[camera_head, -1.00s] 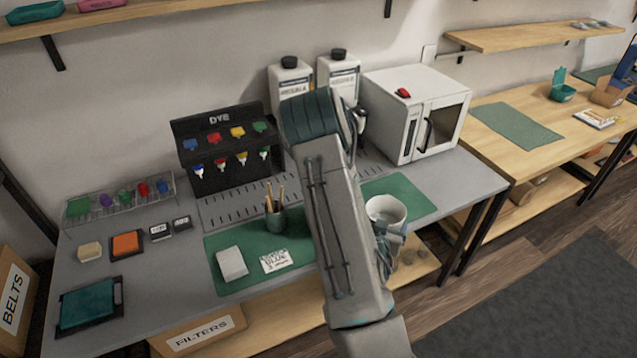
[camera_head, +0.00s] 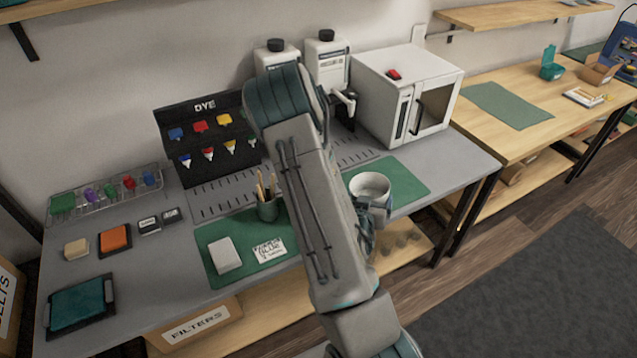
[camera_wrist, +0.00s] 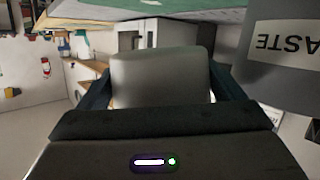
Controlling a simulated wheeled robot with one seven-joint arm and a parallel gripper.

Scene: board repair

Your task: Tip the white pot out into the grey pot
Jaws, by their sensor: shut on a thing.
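The white pot (camera_head: 371,186) is at the right side of the bench in the head view, its open mouth facing up and roughly upright. My gripper (camera_head: 374,214) is shut on it from the near side, partly hidden by my arm. In the wrist view the white pot (camera_wrist: 160,72) sits between the two fingers of my gripper (camera_wrist: 160,92). The grey pot (camera_wrist: 277,62), with an upside-down label ending "ASTE", is close beside it at the right of the wrist view. The grey pot is not seen in the head view, where my arm covers part of the bench.
A green mat (camera_head: 415,188) lies around the white pot's place. A brush cup (camera_head: 267,208), white block (camera_head: 224,256) and label card (camera_head: 269,250) are left of my arm. The white cabinet (camera_head: 385,95), two bottles (camera_head: 327,62) and dye rack (camera_head: 205,150) stand behind.

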